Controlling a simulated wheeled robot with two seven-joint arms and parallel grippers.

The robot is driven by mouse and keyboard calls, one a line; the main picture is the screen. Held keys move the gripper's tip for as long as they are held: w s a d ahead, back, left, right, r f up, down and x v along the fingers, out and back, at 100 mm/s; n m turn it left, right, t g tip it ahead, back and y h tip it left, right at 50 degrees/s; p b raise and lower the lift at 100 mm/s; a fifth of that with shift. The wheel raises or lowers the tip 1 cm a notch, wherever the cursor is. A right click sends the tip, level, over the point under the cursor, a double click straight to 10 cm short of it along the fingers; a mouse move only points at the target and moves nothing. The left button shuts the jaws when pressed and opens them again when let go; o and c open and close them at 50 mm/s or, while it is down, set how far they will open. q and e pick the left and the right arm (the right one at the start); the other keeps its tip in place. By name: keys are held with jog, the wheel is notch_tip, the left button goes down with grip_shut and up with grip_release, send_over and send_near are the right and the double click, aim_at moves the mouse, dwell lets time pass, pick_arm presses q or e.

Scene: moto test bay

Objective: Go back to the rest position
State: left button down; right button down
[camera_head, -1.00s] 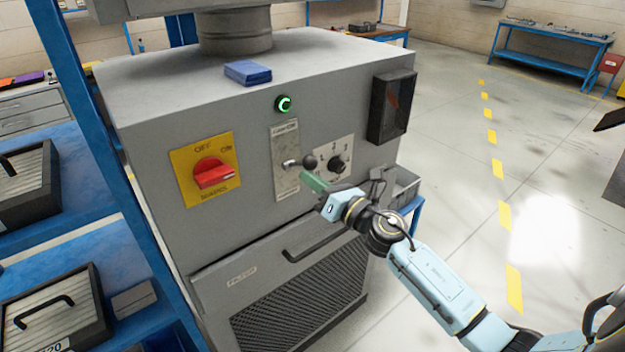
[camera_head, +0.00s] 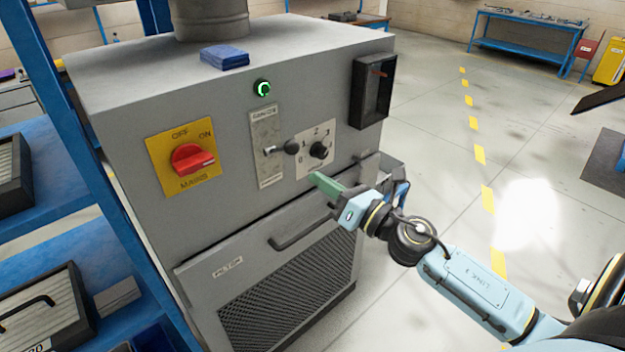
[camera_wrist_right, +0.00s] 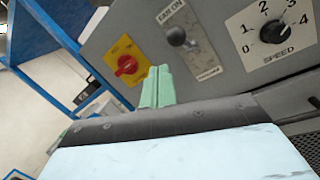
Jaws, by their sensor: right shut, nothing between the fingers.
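My right gripper (camera_head: 322,184) is in front of the grey machine's panel, just below the speed dial (camera_head: 321,150), with green fingers together and nothing between them. In the right wrist view its fingers (camera_wrist_right: 157,88) point toward the panel, apart from the lever (camera_wrist_right: 177,37) and the red mains switch (camera_wrist_right: 127,65). In the head view the mains switch (camera_head: 192,159) sits on a yellow plate, its handle pointing right toward ON. The lever with a dark ball knob (camera_head: 291,147) points right. A round button (camera_head: 263,88) glows green. My left gripper is not in view.
A dark box (camera_head: 372,92) is mounted at the panel's right. Blue shelving (camera_head: 75,150) stands close on the left. The filter door handle (camera_head: 300,232) sticks out below. Open floor (camera_head: 430,150) lies to the right.

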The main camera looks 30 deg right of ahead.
jog(key=shift+s, duration=0.1)
dwell(0.5)
jog(key=d+f+m+g+h+b, duration=0.1)
jog(key=d+f+m+h, duration=0.3)
jog(key=f, duration=0.6)
jog(key=d+f+m+g+h+b, duration=0.1)
jog(key=f+m+g+b, duration=0.1)
jog(key=f+m, duration=0.65)
jog(key=s+f+m+g+h+b, duration=0.1)
jog(key=s+f+m+g, duration=0.3)
jog(key=f, duration=0.9)
jog(key=s+f+m+g+h+b, duration=0.1)
jog(key=s+f+m, duration=0.4)
jog(key=f, duration=0.8)
jog(key=s+a+f+m+g+b, duration=0.25)
jog(key=s+f+m+g, duration=0.2)
jog(key=s+f, duration=0.95)
jog(key=s+a+f+m+g, duration=0.2)
jog(key=s+a+f+m, duration=0.1)
jog(key=s, duration=0.6)
jog(key=s+a+f+m+g+b, duration=0.1)
jog(key=s+a+f+m+g, duration=0.2)
jog(key=s+f, duration=0.3)
jog(key=s+a, duration=0.1)
jog(key=s, duration=0.3)
jog(key=shift+a, duration=0.25)
jog(key=shift+s+g, duration=0.1)
jog(key=shift+g, duration=0.15)
